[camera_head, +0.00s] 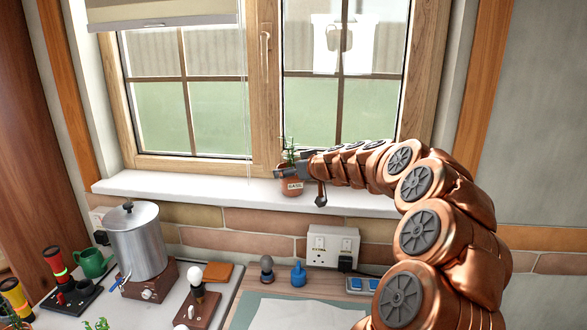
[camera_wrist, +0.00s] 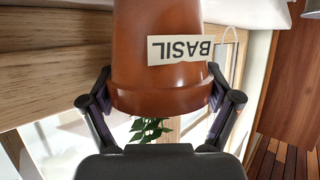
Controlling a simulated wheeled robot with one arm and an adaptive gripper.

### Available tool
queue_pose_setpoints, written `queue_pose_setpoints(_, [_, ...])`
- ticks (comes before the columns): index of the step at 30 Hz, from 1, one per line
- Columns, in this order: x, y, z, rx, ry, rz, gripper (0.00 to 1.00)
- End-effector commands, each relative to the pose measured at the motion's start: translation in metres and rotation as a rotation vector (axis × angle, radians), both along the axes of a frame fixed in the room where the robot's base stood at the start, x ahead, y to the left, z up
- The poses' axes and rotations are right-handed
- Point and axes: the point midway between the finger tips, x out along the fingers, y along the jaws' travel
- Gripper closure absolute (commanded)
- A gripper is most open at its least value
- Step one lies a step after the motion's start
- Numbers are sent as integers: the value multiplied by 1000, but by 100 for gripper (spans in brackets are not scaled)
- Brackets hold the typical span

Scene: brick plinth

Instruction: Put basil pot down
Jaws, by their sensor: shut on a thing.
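The basil pot (camera_head: 291,187) is a small terracotta pot with a pale BASIL label and a green plant. In the head view it is at the window sill (camera_head: 240,192), upright, in front of the window frame. My gripper (camera_head: 296,172) reaches it from the right and is shut on it near the rim. In the wrist view the pot (camera_wrist: 160,50) appears upside down between the two fingers of the gripper (camera_wrist: 160,98), with leaves below the rim. I cannot tell whether its base touches the sill.
The white sill is clear on both sides of the pot. Below it are a wall socket (camera_head: 332,246), a metal pot (camera_head: 138,243), a green mug (camera_head: 92,263), a bulb on a stand (camera_head: 197,281) and a blue weight-like object (camera_head: 298,274). A blind cord (camera_head: 247,100) hangs left of the pot.

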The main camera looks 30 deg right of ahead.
Motion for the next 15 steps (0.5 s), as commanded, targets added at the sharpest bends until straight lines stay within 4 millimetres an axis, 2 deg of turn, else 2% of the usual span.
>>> queue_pose_setpoints(10, [0, 0, -3, -1, -1, 0, 65])
queue_pose_setpoints(11, [0, 0, -3, -1, 0, 0, 11])
queue_pose_setpoints(14, [0, 0, -2, -1, 0, 0, 0])
queue_pose_setpoints(15, [0, 1, -2, -1, 0, 1, 0])
